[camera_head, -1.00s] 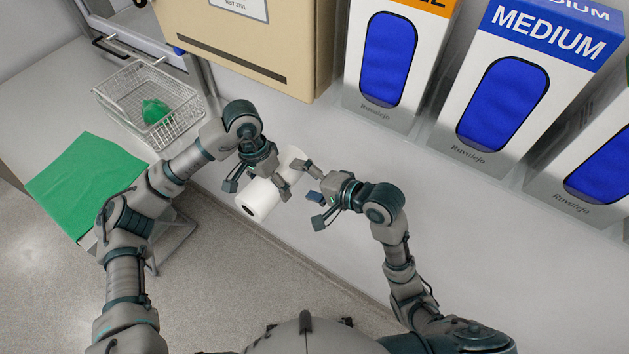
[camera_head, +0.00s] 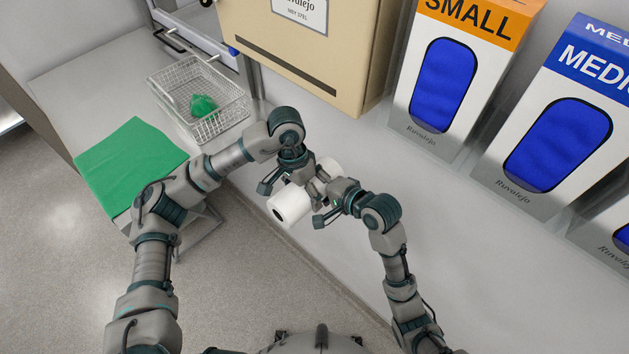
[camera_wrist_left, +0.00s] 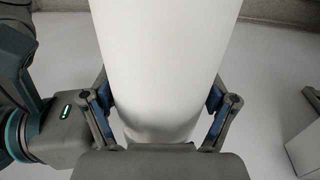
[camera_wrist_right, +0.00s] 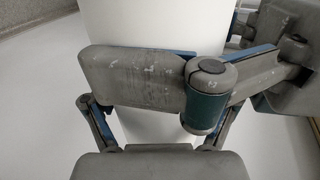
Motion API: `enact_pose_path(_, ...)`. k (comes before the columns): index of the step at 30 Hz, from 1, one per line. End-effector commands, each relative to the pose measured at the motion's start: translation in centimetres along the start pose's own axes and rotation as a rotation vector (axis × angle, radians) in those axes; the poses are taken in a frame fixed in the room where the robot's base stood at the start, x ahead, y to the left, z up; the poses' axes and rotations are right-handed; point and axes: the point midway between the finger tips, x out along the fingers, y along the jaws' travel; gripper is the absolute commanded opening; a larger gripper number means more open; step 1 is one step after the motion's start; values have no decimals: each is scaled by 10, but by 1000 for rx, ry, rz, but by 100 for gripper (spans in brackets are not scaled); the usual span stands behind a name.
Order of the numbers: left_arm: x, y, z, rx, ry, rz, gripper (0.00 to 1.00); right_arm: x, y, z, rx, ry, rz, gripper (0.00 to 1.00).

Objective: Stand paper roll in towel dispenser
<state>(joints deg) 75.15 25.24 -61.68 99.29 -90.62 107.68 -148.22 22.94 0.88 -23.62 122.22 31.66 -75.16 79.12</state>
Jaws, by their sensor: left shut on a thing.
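The white paper roll (camera_head: 289,204) lies slanted between my two grippers in the head view, its near end showing a dark core hole. My left gripper (camera_head: 293,186) is shut on the roll; in the left wrist view its fingers press both sides of the white roll (camera_wrist_left: 160,60). My right gripper (camera_head: 319,198) is at the roll from the right, fingers spread on either side of it. In the right wrist view a grey finger crosses in front of the roll (camera_wrist_right: 150,25). A beige box with a dark slot (camera_head: 300,75), perhaps the towel dispenser, stands behind.
A wire basket (camera_head: 225,125) with a green item (camera_head: 203,104) stands on the grey counter (camera_head: 85,75) at left. A green cloth (camera_head: 130,165) lies at the counter's front. Glove-like boxes marked SMALL (camera_head: 445,85) and MEDIUM (camera_head: 560,125) stand at right.

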Motion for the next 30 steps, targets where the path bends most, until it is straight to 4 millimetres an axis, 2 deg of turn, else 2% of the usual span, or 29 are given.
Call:
enact_pose_path(1,-2,1,-1,2,5,0,27,1,3,0,2,0,8,48)
enact_pose_path(2,-2,1,-1,2,6,0,27,1,3,0,2,0,9,40)
enact_pose_path(3,-3,1,-1,3,6,0,90,1,3,0,2,0,7,30)
enact_pose_path(4,-3,1,-1,3,6,0,98,1,3,0,2,0,8,27)
enact_pose_path(17,-7,0,-1,2,6,-1,100,0,2,0,1,0,5,27)
enact_pose_path(20,-20,0,-1,2,6,-2,100,0,2,0,1,0,5,27)
enact_pose_path(30,-93,0,-1,2,6,0,100,0,2,0,1,0,4,27)
